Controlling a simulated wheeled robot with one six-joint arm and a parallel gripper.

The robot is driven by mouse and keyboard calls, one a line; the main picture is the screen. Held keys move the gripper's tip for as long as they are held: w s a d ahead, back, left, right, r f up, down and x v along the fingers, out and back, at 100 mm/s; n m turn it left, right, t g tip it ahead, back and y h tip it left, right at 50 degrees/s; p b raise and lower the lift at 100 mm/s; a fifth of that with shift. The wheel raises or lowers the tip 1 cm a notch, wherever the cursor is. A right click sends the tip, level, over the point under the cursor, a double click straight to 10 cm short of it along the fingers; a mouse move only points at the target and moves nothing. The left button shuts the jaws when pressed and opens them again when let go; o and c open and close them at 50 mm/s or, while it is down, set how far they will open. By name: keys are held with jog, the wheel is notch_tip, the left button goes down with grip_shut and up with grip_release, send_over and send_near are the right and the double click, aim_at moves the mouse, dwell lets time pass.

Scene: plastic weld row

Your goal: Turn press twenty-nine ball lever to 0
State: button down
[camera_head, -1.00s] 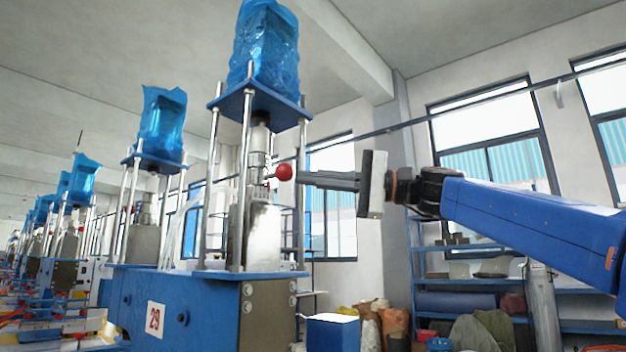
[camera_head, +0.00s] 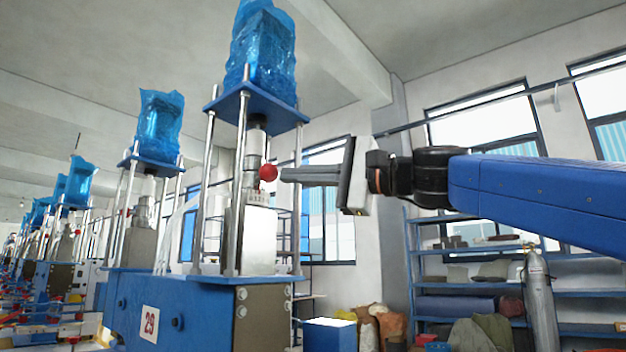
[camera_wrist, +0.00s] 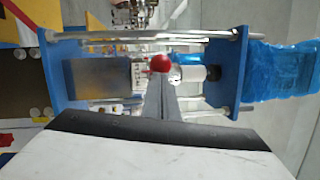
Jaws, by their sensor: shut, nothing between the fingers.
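Press twenty-nine (camera_head: 185,300) is the nearest blue press, with a "29" plate (camera_head: 149,323) on its front. Its red ball lever (camera_head: 268,172) shows between the press's steel rods, in front of the central shaft. My gripper (camera_head: 283,174) is shut and empty, its fingertips at the right side of the red ball. A small gap or light touch cannot be told apart. In the wrist view the ball (camera_wrist: 162,63) sits right at the tips of the closed fingers (camera_wrist: 160,82). The lever's arm and scale are mostly hidden or too small to read.
Vertical steel rods (camera_head: 238,190) and a blue top plate (camera_head: 255,108) with a blue-wrapped cylinder surround the lever. More presses line up to the left. Shelves (camera_head: 480,285), a gas cylinder (camera_head: 540,300) and a blue box (camera_head: 330,334) stand at right. Open air lies right of the press.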

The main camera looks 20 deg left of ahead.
aim_at(274, 171)
jog(key=shift+s+a+m+t, duration=0.25)
jog(key=shift+s+m+t, duration=0.25)
jog(key=shift+t, duration=0.25)
jog(key=shift+s+a+m+t, duration=0.25)
jog(key=shift+s+m+t, duration=0.15)
jog(key=shift+s+t, duration=0.25)
jog(key=shift+s+a, duration=0.75)
jog(key=shift+s, duration=0.25)
